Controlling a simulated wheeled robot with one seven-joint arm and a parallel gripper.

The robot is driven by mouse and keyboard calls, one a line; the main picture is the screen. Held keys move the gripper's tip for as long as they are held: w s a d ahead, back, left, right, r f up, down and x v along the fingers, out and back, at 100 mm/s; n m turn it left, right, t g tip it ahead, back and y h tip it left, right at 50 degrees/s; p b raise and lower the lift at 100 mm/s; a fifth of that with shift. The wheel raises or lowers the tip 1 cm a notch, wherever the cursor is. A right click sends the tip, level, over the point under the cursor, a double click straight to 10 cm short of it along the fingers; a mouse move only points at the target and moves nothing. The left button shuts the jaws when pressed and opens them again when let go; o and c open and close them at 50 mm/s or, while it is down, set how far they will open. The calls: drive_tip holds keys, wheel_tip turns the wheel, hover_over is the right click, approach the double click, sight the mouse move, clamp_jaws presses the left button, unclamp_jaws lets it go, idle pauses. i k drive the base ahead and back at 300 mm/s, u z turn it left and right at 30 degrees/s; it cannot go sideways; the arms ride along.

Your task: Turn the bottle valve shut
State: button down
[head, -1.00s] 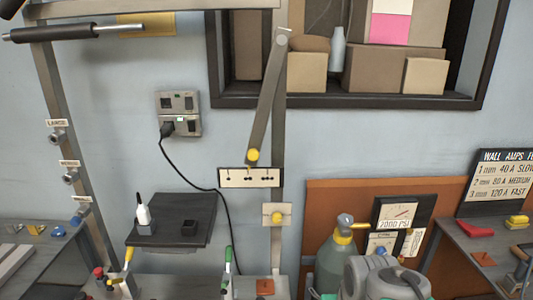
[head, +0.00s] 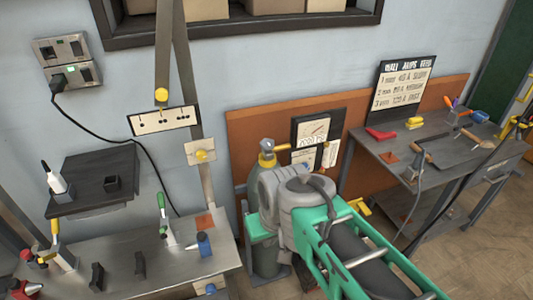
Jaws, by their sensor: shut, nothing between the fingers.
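The gas bottle (head: 267,235) stands upright against the brown board, its body grey-green with a yellow collar (head: 266,160). The bottle valve (head: 267,145) is the small grey top piece, with a yellow part (head: 284,149) reaching right from it. A gauge panel (head: 317,140) stands just behind and to the right. Rounded grey parts, which look like my arm, stand in front of the bottle's right side and hide some of it. I cannot make out my gripper's fingers. Whether the valve is open or shut is too small to tell.
A tool bench (head: 440,150) with a sign (head: 404,84) stands right. Bare floor (head: 510,230) shows at far right.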

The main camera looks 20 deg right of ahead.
sight(266, 144)
drive_tip(key=u, duration=0.05)
drive_tip(key=k, duration=0.6)
drive_tip(key=z, duration=0.7)
drive_tip(key=i, duration=1.35)
drive_tip(key=u, duration=0.65)
